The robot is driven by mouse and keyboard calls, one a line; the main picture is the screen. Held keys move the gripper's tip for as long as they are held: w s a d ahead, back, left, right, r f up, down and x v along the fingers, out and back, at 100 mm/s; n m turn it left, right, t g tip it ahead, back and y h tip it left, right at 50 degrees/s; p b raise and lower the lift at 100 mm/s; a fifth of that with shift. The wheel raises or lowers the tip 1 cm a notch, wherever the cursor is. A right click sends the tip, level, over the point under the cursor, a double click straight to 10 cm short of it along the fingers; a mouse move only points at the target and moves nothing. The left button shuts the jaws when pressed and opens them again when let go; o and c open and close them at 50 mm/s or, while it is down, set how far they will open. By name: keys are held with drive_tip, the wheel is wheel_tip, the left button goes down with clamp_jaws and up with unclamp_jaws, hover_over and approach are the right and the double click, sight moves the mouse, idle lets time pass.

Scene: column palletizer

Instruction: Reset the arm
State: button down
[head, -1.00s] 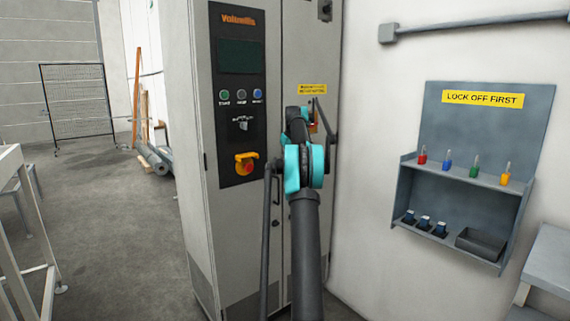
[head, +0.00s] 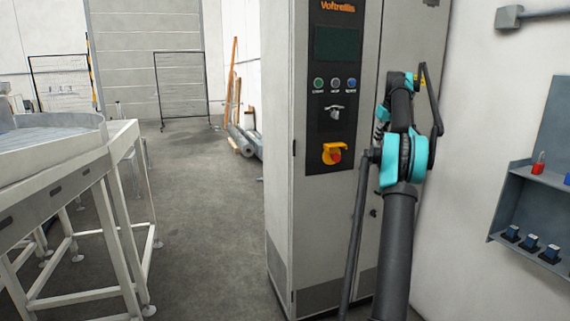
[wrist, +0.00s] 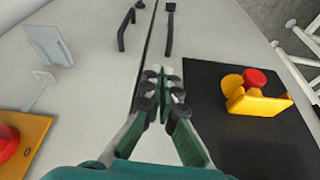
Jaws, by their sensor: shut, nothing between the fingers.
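My arm (head: 399,230) rises in front of the grey control cabinet (head: 282,160); its far end hides part of the right door. My gripper (wrist: 160,75) shows in the wrist view with its green fingers together and nothing between them. It points at the cabinet front, by the dark seam between the doors. I cannot tell its distance from the surface. The fingertips are hidden behind the arm in the head view. A red and yellow rotary switch (head: 333,154) sits on the black panel, and it also shows right of the fingers in the wrist view (wrist: 256,95).
A white-framed table (head: 125,130) stands at the left. Open floor (head: 195,220) lies between it and the cabinet. A grey wall shelf (head: 530,208) with padlocks is at the right. Black handles (wrist: 127,30) lie beyond the fingers in the wrist view.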

drive_tip(key=s+a+f, duration=0.7)
drive_tip(key=s+a, duration=0.2)
drive_tip(key=a, duration=0.2)
drive_tip(key=s+a+f, duration=0.6)
drive_tip(key=s+a, duration=0.4)
drive_tip(key=a, duration=0.1)
drive_tip(key=s+a+f, duration=0.3)
drive_tip(key=s+f, duration=0.4)
drive_tip(key=s, duration=0.4)
drive_tip(key=s+a+f+m, duration=0.1)
drive_tip(key=s+a+f, duration=0.2)
drive_tip(key=s+f, duration=0.4)
drive_tip(key=s+a+f, duration=0.3)
drive_tip(key=s+f, duration=0.4)
drive_tip(key=s, duration=0.8)
drive_tip(key=shift+a+m+h, duration=0.25)
drive_tip(key=shift+m+h, duration=0.05)
drive_tip(key=c, duration=2.3)
unclamp_jaws()
drive_tip(key=shift+w, duration=0.1)
